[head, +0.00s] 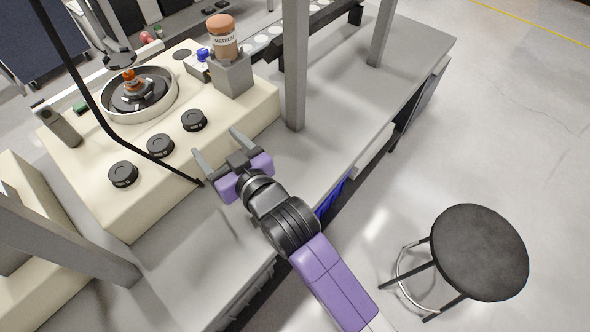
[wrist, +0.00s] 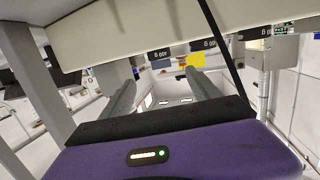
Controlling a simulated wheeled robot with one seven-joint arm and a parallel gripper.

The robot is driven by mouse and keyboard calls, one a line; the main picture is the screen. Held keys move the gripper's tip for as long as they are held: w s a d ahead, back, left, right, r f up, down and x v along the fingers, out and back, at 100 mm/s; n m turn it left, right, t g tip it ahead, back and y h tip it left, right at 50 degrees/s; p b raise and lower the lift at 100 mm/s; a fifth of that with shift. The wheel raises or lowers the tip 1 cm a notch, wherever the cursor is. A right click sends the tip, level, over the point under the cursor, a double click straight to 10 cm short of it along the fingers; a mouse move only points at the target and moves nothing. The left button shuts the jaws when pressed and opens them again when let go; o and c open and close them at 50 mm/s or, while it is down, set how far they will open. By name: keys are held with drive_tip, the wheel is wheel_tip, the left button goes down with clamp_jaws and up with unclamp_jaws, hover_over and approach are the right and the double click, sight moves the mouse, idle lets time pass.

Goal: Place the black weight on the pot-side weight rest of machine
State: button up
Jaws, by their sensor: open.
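Three round black weights stand in a row on the cream machine (head: 215,140): a left one (head: 123,174), a middle one (head: 160,145) and a right one (head: 193,120). Black labelled sides also show at the top of the wrist view (wrist: 205,43). My gripper (head: 214,141) is open and empty, near the machine's front edge, in front of the right weight and apart from it. The round pot (head: 170,101) behind the weights holds a dark piece with an orange top (head: 130,80). I cannot tell which spot is the pot-side weight rest.
A jar labelled MEDIUM (head: 222,40) stands on a grey block (head: 231,75) at the machine's back right. A thin black bar (head: 85,90) crosses over the machine to near my gripper. Grey posts (head: 296,70) rise from the bench. A black stool (head: 480,250) stands at right.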

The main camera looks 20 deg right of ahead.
drive_tip(key=shift+m+h, duration=0.8)
drive_tip(key=shift+h, duration=0.1)
drive_tip(key=s+d+f, duration=0.2)
drive_tip(key=s, duration=0.1)
drive_tip(key=s+d+f, duration=0.2)
drive_tip(key=s+d, duration=0.1)
drive_tip(key=s+d+f, duration=0.2)
drive_tip(key=s, duration=0.2)
drive_tip(key=shift+d+f, duration=0.2)
drive_tip(key=shift+d, duration=0.2)
drive_tip(key=s+d+m+h, duration=0.1)
drive_tip(key=s+d+h, duration=0.1)
drive_tip(key=s+d, duration=0.6)
drive_tip(key=s+d+m+h, duration=0.1)
drive_tip(key=s+d, duration=0.3)
drive_tip(key=s, duration=0.8)
drive_tip(key=s+d+r+h, duration=0.1)
drive_tip(key=s+d+r, duration=0.3)
drive_tip(key=s, duration=0.5)
drive_tip(key=shift+s+r+m+h, duration=0.3)
drive_tip(key=shift+r+m, duration=0.1)
drive_tip(key=shift+r, duration=0.45)
drive_tip(key=shift+c, duration=0.4)
